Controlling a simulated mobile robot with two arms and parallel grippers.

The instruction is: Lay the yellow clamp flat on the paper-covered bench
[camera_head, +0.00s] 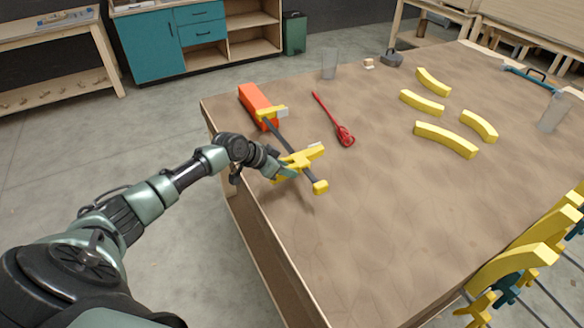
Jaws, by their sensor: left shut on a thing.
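The yellow clamp (304,158) has yellow jaws and a dark bar, and shows over the left part of the bench. My left gripper (285,170) is shut on the clamp near its yellow middle part. The clamp slants from upper left to lower right; I cannot tell whether it touches the bench top. The paper-covered bench (380,230) has a brown, creased top. My right gripper is not in view.
An orange block (257,105) lies just behind the clamp. A red tool (333,120) lies to its right. Several curved yellow pieces (445,138) lie farther right. Clear cups (330,63) stand near the edges. More yellow clamps (517,265) hang at the right edge. The front middle is bare.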

